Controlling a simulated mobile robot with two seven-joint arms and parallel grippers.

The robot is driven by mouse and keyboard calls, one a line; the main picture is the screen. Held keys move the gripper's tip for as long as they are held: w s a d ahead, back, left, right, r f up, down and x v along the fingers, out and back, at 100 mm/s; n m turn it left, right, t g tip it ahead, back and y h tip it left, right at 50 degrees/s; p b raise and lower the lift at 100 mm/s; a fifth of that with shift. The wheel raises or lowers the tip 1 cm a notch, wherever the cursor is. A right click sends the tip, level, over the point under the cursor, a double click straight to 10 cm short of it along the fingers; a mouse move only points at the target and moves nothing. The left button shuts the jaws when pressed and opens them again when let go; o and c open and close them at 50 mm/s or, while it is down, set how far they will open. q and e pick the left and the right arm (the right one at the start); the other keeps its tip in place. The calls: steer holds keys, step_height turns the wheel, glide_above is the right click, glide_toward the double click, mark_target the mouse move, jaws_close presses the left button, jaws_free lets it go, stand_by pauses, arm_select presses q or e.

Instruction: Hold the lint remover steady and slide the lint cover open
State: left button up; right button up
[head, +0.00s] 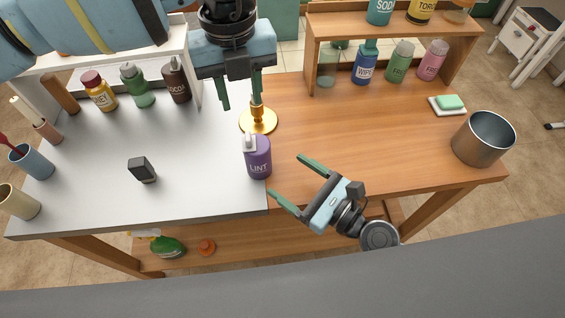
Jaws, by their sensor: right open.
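The purple lint remover (258,160), labelled LINT, stands upright near the seam between the white and wooden tabletops. Its pale lint cover (249,142) is at the upper left of its body; I cannot tell whether it is open. My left gripper (241,106) points down above and behind the lint remover, with its green fingers apart and nothing between them. My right gripper (285,174) is open, to the right of the lint remover. Its fingers point left toward the lint remover, and neither touches it visibly.
A gold stand (258,122) is just behind the lint remover, close to my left fingers. A small dark block (142,169) is to the left. A metal pot (484,139) and soap dish (447,104) are at the right. The wooden top between is clear.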

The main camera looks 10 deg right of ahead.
mark_target(251, 149)
steer(key=shift+w+a+r+g+y, duration=0.35)
steer(key=shift+w+a, duration=0.2)
steer(key=shift+w, duration=0.25)
steer(key=shift+w+a+r+g+y, duration=0.2)
steer(key=shift+w+a+g+y, duration=0.3)
steer(key=shift+w, duration=0.25)
steer(key=shift+x, duration=3.95)
steer(key=shift+c, duration=0.5)
steer(key=c, duration=1)
steer(key=shift+c, duration=0.2)
steer(key=o, duration=0.4)
steer(key=shift+c, duration=1.4)
